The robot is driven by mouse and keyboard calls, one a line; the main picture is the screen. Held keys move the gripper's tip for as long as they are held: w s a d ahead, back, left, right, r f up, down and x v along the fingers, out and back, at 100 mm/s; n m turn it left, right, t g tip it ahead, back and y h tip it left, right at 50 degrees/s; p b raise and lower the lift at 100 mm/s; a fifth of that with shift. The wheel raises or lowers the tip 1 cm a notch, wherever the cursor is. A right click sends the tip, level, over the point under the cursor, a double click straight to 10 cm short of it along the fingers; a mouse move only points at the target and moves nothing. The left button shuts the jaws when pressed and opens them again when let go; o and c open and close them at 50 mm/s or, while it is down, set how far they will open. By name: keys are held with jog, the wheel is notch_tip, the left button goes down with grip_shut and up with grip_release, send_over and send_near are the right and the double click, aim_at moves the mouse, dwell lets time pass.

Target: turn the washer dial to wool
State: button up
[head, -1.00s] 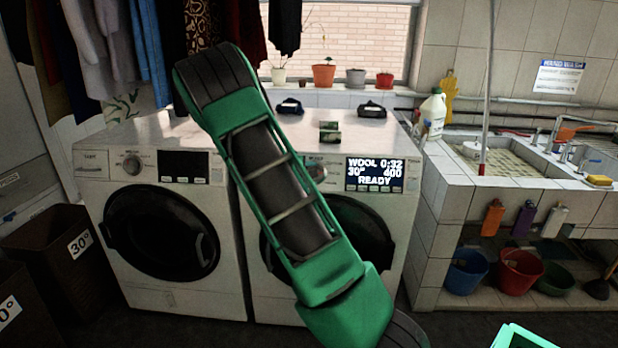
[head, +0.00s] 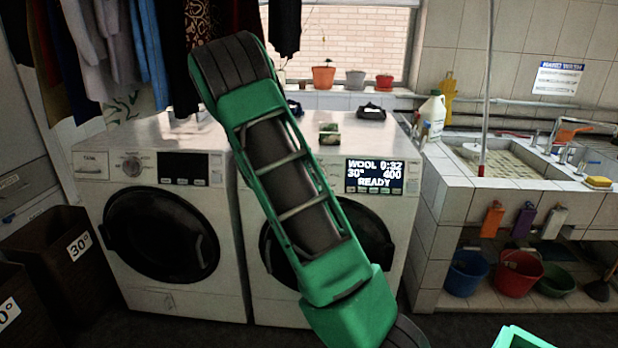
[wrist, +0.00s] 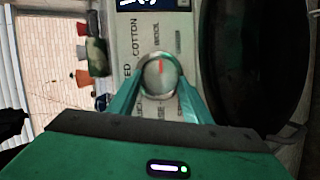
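The washer on the right (head: 258,205) has a lit display (head: 375,176) that reads "WOOL 0:32, 30°, 400, READY". Its round silver dial (wrist: 158,76) shows in the wrist view, with its red mark pointing up in the picture, towards the printed word "WOOL" (wrist: 157,35). In the head view my arm hides this dial. My gripper (wrist: 159,82) is at the dial, with its green fingers apart, one on each side of it. I cannot tell whether the fingertips touch the dial.
A second washer (head: 160,220) stands to the left, with its own dial (head: 132,167). A small box (head: 329,131) and a dark item (head: 371,111) lie on top of the right washer. A tiled sink (head: 500,165) is to the right. Clothes hang at upper left.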

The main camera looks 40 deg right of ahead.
jog(key=o, duration=0.3)
jog(key=shift+w+a+f, duration=0.1)
jog(key=shift+a+f, duration=0.05)
jog(key=shift+f, duration=0.05)
jog(key=shift+r, duration=0.1)
jog(key=v, duration=1)
jog(key=shift+a+r, duration=0.1)
jog(key=shift+a, duration=0.2)
jog(key=shift+s, duration=0.2)
jog(key=s+a+f+m+g+y, duration=0.1)
jog(key=s+a+m+g+y, duration=0.15)
jog(key=s, duration=0.45)
jog(key=s+a+f+m+g+y, duration=0.1)
jog(key=s+m+y, duration=0.2)
jog(key=s, duration=0.4)
jog(key=s+a+m+y, duration=0.1)
jog(key=s+a+y, duration=0.1)
jog(key=s+a, duration=0.3)
jog(key=s+a+r+m+y, duration=0.1)
jog(key=s+a+m+y, duration=0.1)
jog(key=s+a, duration=0.4)
jog(key=s+a+r+m+g+y, duration=0.1)
jog(key=s+a+y, duration=0.2)
jog(key=s+a, duration=0.3)
jog(key=shift+s+r, duration=0.1)
jog(key=shift+s, duration=1.6)
